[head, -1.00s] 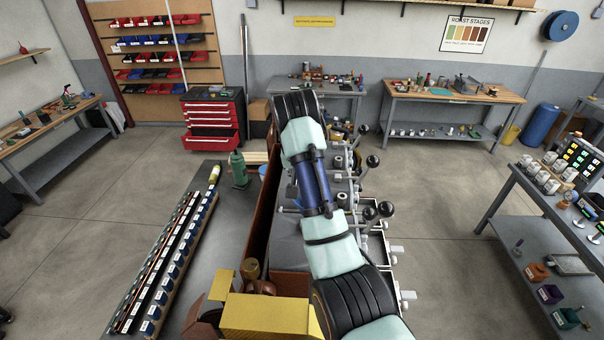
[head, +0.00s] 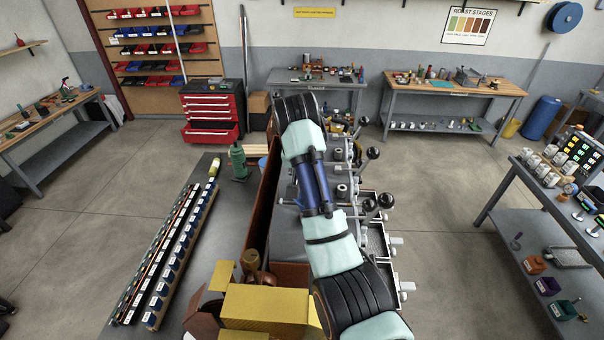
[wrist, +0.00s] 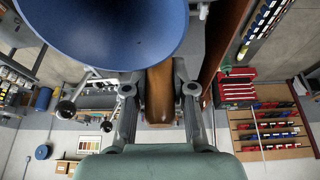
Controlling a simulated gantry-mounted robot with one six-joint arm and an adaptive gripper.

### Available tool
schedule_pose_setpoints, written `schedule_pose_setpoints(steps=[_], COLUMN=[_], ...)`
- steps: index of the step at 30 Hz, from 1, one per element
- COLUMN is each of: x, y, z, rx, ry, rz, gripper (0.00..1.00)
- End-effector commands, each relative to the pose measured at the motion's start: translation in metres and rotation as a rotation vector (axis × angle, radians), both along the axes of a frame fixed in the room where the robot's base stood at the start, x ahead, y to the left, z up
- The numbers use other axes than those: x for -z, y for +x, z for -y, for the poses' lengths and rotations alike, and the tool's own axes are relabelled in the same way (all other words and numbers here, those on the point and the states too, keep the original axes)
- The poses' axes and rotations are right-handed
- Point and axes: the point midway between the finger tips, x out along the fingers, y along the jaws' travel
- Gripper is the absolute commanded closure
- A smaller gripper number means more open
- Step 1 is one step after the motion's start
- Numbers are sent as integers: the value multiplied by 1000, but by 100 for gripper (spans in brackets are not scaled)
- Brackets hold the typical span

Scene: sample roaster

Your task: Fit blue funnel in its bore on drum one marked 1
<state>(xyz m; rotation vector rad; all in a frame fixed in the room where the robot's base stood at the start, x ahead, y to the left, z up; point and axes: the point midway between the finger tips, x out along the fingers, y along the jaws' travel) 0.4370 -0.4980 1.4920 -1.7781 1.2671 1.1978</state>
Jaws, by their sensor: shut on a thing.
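The blue funnel (wrist: 110,30) fills the upper left of the wrist view, its wide mouth close to the camera. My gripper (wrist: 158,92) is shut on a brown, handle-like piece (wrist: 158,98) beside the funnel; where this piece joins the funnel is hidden. In the head view my arm covers my gripper. A small blue patch (head: 263,163) shows left of the arm, and I cannot tell if it is the funnel. The roaster row (head: 345,190) lies under and right of my arm. The mark 1 and the bore cannot be made out.
A tall brown panel (head: 263,200) runs along the roaster's left side. Levers with black knobs (head: 386,201) stick out on its right. A green bottle (head: 238,163) and long labelled racks (head: 178,255) stand on the left bench. An open yellow box (head: 265,305) is in front.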

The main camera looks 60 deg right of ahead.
Motion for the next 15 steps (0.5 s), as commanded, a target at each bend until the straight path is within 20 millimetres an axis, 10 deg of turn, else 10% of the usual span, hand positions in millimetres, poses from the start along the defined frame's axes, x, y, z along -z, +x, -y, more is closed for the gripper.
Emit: schedule_pose_setpoints(steps=[15], x=[9], y=[0], z=[0], rx=[0], ry=[0], rz=[0], gripper=[100])
